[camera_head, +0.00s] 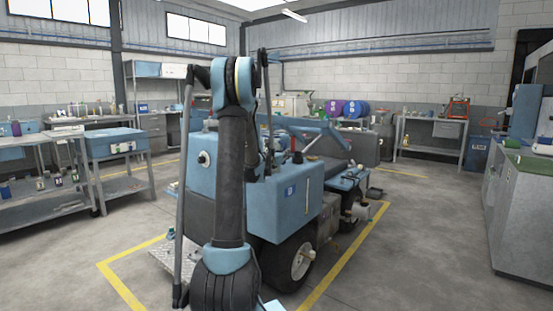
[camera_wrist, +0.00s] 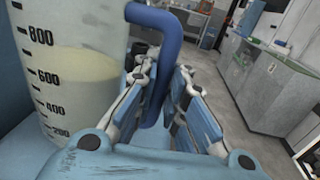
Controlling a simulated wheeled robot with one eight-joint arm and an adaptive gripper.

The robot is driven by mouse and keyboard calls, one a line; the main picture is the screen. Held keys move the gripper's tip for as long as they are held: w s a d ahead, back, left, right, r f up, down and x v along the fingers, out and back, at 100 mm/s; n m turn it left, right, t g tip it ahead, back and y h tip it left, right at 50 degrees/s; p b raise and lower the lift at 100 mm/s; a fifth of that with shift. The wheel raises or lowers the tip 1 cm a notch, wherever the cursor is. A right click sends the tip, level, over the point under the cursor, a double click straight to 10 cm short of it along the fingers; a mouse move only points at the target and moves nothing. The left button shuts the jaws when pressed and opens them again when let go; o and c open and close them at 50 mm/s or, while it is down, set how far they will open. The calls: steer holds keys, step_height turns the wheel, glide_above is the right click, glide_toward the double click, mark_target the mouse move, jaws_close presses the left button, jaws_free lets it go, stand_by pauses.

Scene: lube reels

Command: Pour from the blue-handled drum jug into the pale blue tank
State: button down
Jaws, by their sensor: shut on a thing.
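The drum jug (camera_wrist: 75,75) fills the left of the wrist view. It is clear, with black level marks and pale yellowish liquid reaching above the 600 mark. Its blue handle (camera_wrist: 165,45) comes down between the fingers of my gripper (camera_wrist: 163,105), which is shut on it. The jug leans slightly in the picture; its top is cut off, so its mouth is out of sight. In the head view my arm stands in front and hides the gripper and jug. A pale blue tank (camera_head: 300,212) with a small label sits on the wheeled machine behind my arm.
The machine's black wheel (camera_head: 300,262) stands inside yellow floor lines. A workbench (camera_head: 45,190) with bottles is on the left, and a grey cabinet (camera_head: 520,225) with a green top is on the right. Purple and blue drums (camera_head: 357,109) are at the back. Floor on the right is clear.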

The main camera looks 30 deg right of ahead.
steer(key=shift+r, duration=0.15)
step_height(320, 180, up, 10)
steer(key=shift+f, duration=0.1)
stand_by(0.4)
steer(key=shift+f, duration=0.1)
stand_by(0.4)
